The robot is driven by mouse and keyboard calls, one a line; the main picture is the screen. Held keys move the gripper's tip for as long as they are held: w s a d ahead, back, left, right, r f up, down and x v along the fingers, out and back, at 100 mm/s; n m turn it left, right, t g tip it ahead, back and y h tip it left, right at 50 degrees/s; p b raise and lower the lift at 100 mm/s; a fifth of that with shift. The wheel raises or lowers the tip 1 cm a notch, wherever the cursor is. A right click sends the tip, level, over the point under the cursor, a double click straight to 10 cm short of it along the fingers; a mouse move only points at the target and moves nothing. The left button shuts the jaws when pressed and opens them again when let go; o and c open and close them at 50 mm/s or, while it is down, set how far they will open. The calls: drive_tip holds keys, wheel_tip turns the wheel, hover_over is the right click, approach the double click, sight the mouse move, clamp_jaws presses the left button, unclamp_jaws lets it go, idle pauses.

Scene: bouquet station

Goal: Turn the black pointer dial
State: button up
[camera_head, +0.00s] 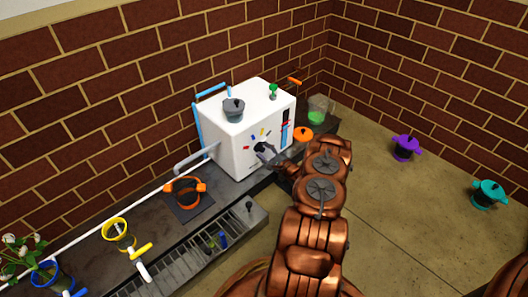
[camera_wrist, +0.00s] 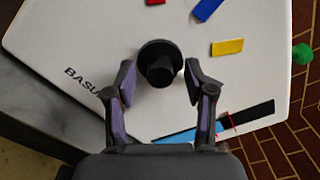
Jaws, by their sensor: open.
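The black pointer dial (camera_wrist: 160,64) is on the front face of the white box-shaped machine (camera_wrist: 105,40), beside several coloured marks. In the head view the dial (camera_head: 260,147) is partly covered by my gripper (camera_head: 272,155). In the wrist view my gripper (camera_wrist: 160,82) is open, with one finger on each side of the dial. Gaps show between both fingers and the dial. Red (camera_wrist: 155,2), blue (camera_wrist: 207,9) and yellow (camera_wrist: 227,47) marks lie around the dial. Which way the pointer faces is hard to tell.
A grey pot (camera_head: 234,110) and a green knob (camera_head: 273,91) are on the machine's top. An orange-handled pot (camera_head: 184,191) and a yellow-rimmed container (camera_head: 118,235) stand on the counter to the left. Purple (camera_head: 405,148) and teal (camera_head: 488,193) pots stand at right, with bare floor around them.

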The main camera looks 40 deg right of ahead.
drive_tip(key=s, duration=1.1)
drive_tip(key=shift+s+a, duration=0.15)
drive_tip(key=shift+s, duration=0.25)
